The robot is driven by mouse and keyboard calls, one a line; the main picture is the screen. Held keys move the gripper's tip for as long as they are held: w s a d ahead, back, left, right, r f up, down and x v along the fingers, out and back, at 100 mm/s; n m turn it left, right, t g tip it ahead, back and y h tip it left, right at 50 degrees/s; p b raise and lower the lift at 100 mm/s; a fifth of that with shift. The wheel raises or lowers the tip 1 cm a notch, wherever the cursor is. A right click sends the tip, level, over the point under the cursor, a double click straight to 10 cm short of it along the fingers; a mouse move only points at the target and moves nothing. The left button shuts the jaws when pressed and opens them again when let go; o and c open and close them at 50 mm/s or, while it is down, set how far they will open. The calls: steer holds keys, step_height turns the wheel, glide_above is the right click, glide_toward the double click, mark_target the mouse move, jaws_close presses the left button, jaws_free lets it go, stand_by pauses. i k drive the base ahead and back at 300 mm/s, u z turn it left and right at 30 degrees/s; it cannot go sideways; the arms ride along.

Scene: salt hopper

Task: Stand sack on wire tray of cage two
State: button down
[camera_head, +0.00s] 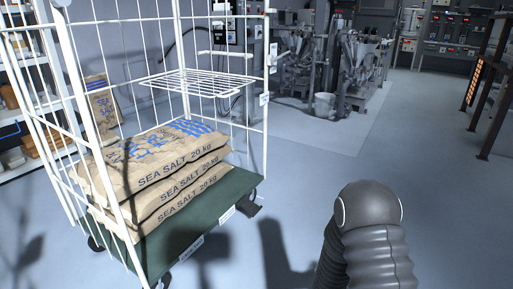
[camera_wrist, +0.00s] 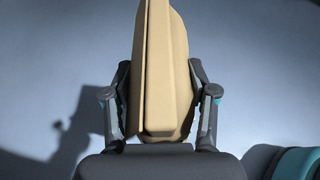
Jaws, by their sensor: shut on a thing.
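A tan paper sack (camera_wrist: 165,70) fills the middle of the wrist view, seen along its narrow side. My gripper (camera_wrist: 160,105) is shut on it, one finger on each side. The sack's printing and far end are hidden. In the head view, the white wire cage (camera_head: 265,120) stands at the left on a green base. Its wire tray (camera_head: 200,82) is a half-width shelf at the back, level and empty. I cannot read a cage number. My gripper and the held sack do not show in the head view.
Several salt sacks (camera_head: 165,175) lie stacked on the cage's green base (camera_head: 205,222), below the tray. Another sack (camera_head: 103,103) stands behind the cage at left. Machinery (camera_head: 360,65) and a bucket (camera_head: 324,105) stand at the back. The floor right of the cage is clear.

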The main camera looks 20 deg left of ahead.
mark_target(213, 83)
steer(key=u, duration=0.45)
steer(key=i, duration=0.7)
steer(key=u, duration=1.05)
steer(key=i, duration=0.5)
steer(key=u, duration=0.5)
